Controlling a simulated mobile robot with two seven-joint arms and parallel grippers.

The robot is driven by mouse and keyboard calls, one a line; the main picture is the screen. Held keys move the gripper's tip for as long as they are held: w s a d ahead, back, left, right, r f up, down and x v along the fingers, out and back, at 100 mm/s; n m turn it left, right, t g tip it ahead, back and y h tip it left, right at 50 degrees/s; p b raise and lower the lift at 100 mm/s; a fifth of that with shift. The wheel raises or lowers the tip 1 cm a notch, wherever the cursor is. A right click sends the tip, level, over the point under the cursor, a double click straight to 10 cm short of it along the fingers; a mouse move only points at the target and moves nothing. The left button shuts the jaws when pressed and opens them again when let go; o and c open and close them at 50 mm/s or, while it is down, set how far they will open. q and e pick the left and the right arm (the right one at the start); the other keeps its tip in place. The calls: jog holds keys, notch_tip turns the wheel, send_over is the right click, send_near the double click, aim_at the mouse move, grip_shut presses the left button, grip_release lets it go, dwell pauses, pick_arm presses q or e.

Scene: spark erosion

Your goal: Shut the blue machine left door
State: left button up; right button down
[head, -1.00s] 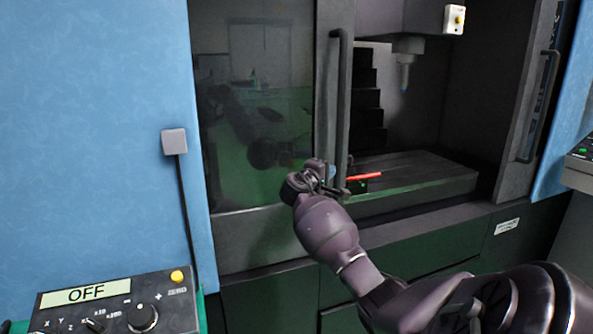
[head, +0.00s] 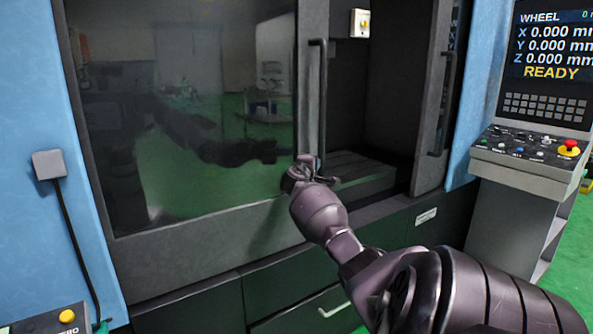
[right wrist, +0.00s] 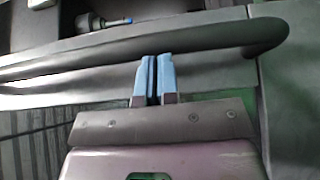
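The blue machine's left door (head: 272,205) has a dark frame and a large reflective window, with a vertical bar handle (head: 317,100) near its right edge. A narrow opening remains between it and the right door (head: 430,95). My right gripper (head: 303,170) is at the lower end of the left door's handle. In the right wrist view its two blue fingers (right wrist: 156,78) are together with nothing seen between them, and the handle (right wrist: 190,45) runs across just beyond their tips. Whether they touch it is unclear. My left gripper is not in view.
Through the opening I see the machine's bed (head: 355,175) and a small box with a yellow button (head: 360,22). A control console (head: 525,150) stands at the right, with its screen reading READY. A pendant (head: 50,320) is at the lower left.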

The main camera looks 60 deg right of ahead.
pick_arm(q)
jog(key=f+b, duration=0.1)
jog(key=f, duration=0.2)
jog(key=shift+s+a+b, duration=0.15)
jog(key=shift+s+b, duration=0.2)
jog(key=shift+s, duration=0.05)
pick_arm(e)
jog(key=s+d, duration=0.4)
jog(key=d, duration=0.3)
jog(key=shift+d+r, duration=0.15)
jog(key=shift+d, duration=0.2)
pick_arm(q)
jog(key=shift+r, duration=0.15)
pick_arm(e)
jog(key=shift+s+r, duration=0.15)
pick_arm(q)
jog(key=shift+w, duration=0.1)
